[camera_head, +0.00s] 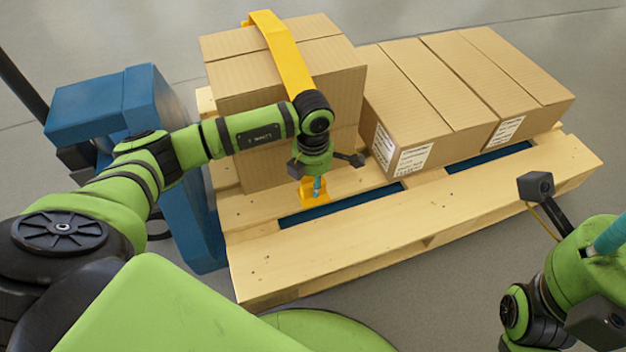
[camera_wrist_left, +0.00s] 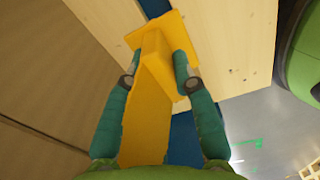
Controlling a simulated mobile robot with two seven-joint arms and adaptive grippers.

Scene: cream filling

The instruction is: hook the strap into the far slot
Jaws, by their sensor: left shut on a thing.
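A yellow strap (camera_head: 283,56) runs over the top of the tall cardboard box stack (camera_head: 233,78) at the left of the pallet. Its lower yellow end piece (camera_head: 314,192) is down near the pallet's dark slot, in front of the stack. My left gripper (camera_head: 318,192) is shut on the strap there. In the left wrist view, the teal fingers (camera_wrist_left: 157,84) grip the sides of the yellow strap (camera_wrist_left: 150,105), and its wide yellow end (camera_wrist_left: 168,30) lies beyond the fingertips, over the pallet. Whether the end is in the slot cannot be told. My right gripper is only partly in view at the lower right.
A wooden pallet (camera_head: 420,222) carries the tall stack and lower cardboard boxes (camera_head: 468,88) to the right. Blue forks show in the gaps between the boards. A blue pallet-jack body (camera_head: 103,100) stands at the left. Grey floor is open at front right.

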